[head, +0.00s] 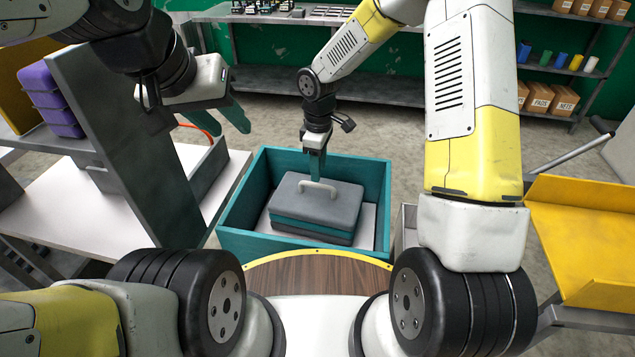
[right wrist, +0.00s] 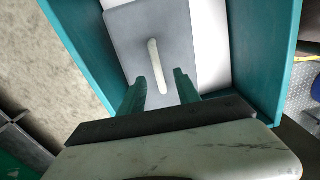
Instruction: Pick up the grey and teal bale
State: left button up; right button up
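The grey and teal bale (head: 315,209) lies flat in a teal open box (head: 233,240), with a pale loop handle (head: 318,187) on its grey top. My right gripper (head: 317,168) hangs above the far side of the bale, fingers pointing down. In the right wrist view its two teal fingers (right wrist: 160,92) are spread apart, with the handle (right wrist: 157,66) ahead of and between their tips and nothing held. The bale's grey top (right wrist: 125,45) fills the middle there. My left gripper (head: 238,112) is at the upper left, away from the bale; its fingers appear apart and empty.
The box walls rise around the bale, with a white floor (head: 365,228) showing at its right. A white table (head: 70,210) with a grey upright stands left. A yellow tray (head: 585,240) is at the right. Shelves (head: 400,90) with boxes run along the back wall.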

aim_at(317, 185)
jog(key=f, duration=0.8)
jog(key=shift+w+a, duration=0.2)
jog(key=shift+w, duration=0.15)
jog(key=shift+r, duration=0.1)
jog(key=shift+c, duration=0.2)
grip_shut()
dwell(0.7)
